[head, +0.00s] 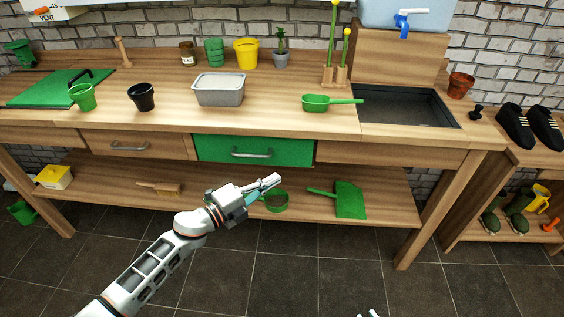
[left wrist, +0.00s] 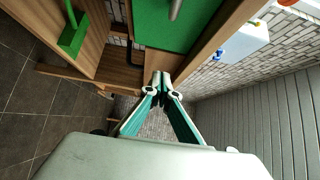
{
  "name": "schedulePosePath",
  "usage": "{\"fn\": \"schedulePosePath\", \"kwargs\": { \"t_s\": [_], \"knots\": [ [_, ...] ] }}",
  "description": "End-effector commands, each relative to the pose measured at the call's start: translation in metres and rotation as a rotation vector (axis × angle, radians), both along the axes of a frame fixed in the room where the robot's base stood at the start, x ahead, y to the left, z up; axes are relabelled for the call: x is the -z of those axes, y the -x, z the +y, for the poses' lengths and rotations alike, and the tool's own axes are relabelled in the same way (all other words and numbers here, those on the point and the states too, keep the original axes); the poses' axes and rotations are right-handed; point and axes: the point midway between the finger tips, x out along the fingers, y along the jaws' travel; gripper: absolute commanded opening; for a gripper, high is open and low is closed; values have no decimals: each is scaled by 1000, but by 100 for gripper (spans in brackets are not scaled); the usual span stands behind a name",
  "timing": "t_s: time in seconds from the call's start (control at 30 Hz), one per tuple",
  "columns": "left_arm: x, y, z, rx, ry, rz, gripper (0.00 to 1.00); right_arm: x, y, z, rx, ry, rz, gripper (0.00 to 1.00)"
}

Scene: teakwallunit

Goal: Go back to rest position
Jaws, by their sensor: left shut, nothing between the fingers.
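My left gripper (head: 270,183) is in front of the wooden bench, below the green drawer (head: 254,151) and in front of the lower shelf. Its fingers are shut with nothing between them. In the left wrist view the closed fingertips (left wrist: 160,80) show at the middle, and the green drawer front (left wrist: 170,22) shows above them. The drawer has a grey bar handle (head: 251,154), and the fingers are apart from it. Of my right arm only small white tips (head: 368,314) show at the bottom edge of the head view, too little to tell its state.
The bench top (head: 280,118) bears a grey tub (head: 219,90), a green scoop (head: 330,102), pots and a sink (head: 408,105). The lower shelf holds a green dustpan (head: 350,200) and a brush (head: 160,187). A shoe rack (head: 500,240) stands at right. The tiled floor (head: 300,270) in front is clear.

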Motion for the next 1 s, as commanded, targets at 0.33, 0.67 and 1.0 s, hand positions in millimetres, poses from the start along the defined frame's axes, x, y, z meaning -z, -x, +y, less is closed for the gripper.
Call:
{"fn": "schedulePosePath", "kwargs": {
  "t_s": [0.33, 0.67, 1.0],
  "knots": [
    [6, 20, 8, -64, 107, 82, 0, -8, -4, 1, 3, -5, -10, 16],
    [64, 116, 72, -429, 555, 535, 0, -25, -3, 3, 8, -20, -14, 16],
    [138, 264, 131, -804, 893, 1034, 0, -28, 5, 8, 6, -37, 2, 16]
  ]
}}
